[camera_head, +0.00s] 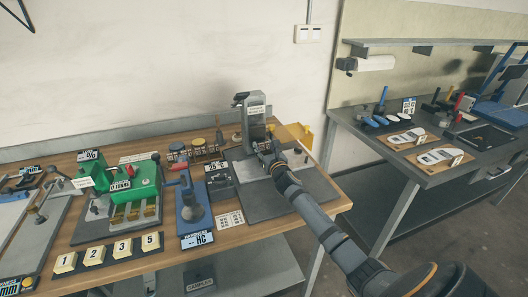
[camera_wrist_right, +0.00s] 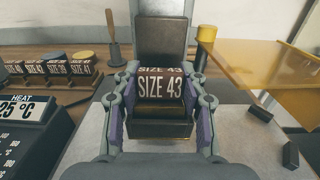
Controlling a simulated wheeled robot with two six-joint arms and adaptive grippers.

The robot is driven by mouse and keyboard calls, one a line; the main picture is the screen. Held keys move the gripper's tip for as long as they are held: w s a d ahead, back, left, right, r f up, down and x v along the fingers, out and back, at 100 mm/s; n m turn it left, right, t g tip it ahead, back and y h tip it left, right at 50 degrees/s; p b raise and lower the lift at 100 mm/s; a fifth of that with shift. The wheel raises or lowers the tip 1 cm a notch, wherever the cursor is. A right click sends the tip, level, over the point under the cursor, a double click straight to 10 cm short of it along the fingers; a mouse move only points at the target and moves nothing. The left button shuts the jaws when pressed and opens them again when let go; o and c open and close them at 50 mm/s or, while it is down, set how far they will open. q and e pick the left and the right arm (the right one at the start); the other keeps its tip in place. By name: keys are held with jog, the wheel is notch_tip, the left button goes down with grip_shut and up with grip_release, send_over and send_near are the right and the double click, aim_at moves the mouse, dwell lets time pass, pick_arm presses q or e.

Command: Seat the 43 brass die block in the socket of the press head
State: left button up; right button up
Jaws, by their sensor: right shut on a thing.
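The die block (camera_wrist_right: 160,88), marked SIZE 43 on dark faces with a brass-coloured strip below, sits between the fingers of my right gripper (camera_wrist_right: 160,100) in the right wrist view. The fingers are shut on it from both sides. The grey press (camera_head: 254,118) stands at the back of the bench in the head view, and my right gripper (camera_head: 268,152) is at its front. In the wrist view the dark press part (camera_wrist_right: 164,45) rises directly behind the block. The socket is hidden, and I cannot tell whether the block touches it. My left gripper is not in view.
A row of other size blocks (camera_wrist_right: 50,68) stands left of the press. A heat unit (camera_wrist_right: 30,110) reads 25 °C. An amber panel (camera_wrist_right: 255,72) is at the right. Small dark pieces (camera_wrist_right: 261,114) lie on the grey plate. A green machine (camera_head: 130,183) stands farther left.

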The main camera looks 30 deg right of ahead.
grip_shut()
jog(key=shift+r, duration=0.1)
